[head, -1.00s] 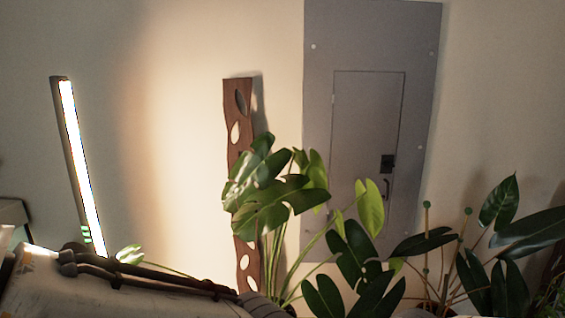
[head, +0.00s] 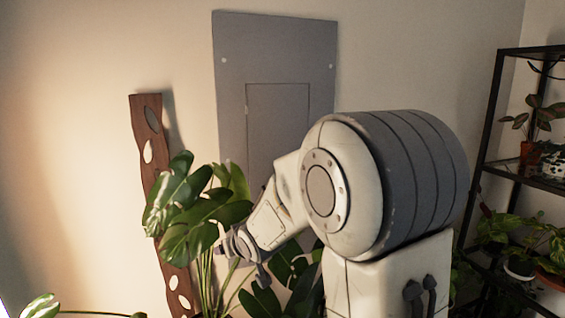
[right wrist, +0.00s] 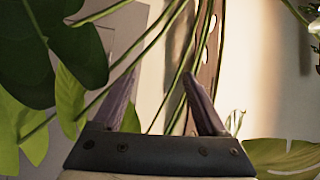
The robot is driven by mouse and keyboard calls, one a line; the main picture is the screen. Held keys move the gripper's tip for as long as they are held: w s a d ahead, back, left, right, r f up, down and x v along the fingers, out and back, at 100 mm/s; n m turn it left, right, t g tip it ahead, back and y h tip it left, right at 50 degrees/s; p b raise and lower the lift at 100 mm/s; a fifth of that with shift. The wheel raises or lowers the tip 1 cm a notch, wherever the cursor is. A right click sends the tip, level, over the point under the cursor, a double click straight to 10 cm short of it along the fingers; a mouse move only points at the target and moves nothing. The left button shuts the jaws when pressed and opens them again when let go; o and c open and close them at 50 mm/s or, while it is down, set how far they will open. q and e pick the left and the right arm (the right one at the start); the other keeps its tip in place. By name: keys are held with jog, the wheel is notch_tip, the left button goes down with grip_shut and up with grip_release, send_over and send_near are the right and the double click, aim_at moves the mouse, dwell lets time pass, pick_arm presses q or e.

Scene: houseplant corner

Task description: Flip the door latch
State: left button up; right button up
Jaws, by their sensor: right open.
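The grey wall panel (head: 275,45) has a narrow inset door (head: 277,105), which looks closed. The door latch is hidden behind my right arm in the head view, and I cannot make it out in the right wrist view. My right gripper (right wrist: 163,90) is open, with thin green stems crossing between and beyond its two fingers and nothing gripped. In the head view its wrist end is low, beside the large-leaved plant (head: 195,205) and left of the panel door. My left gripper is not in view.
The plant's leaves (right wrist: 80,50) crowd the right gripper. A wooden board with holes (head: 147,150) leans on the wall at left and shows behind the fingers (right wrist: 208,75). A black shelf (head: 497,110) with potted plants stands at right.

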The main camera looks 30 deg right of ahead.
jog(key=d+r+m+t+h+p, duration=0.15)
jog(key=d+r, duration=0.25)
jog(key=d, duration=0.5)
jog(key=d+r+t+h+p, duration=0.1)
jog(key=d+r+t, duration=0.2)
jog(key=d, duration=0.6)
jog(key=d+r+m+t+h+p, duration=0.15)
jog(key=d+r, duration=0.25)
jog(key=d, duration=0.5)
jog(key=p+x, duration=0.4)
jog(key=x, duration=0.6)
jog(key=shift+w+r+t, duration=0.3)
jog(key=shift+w, duration=0.15)
jog(key=shift+c, duration=0.3)
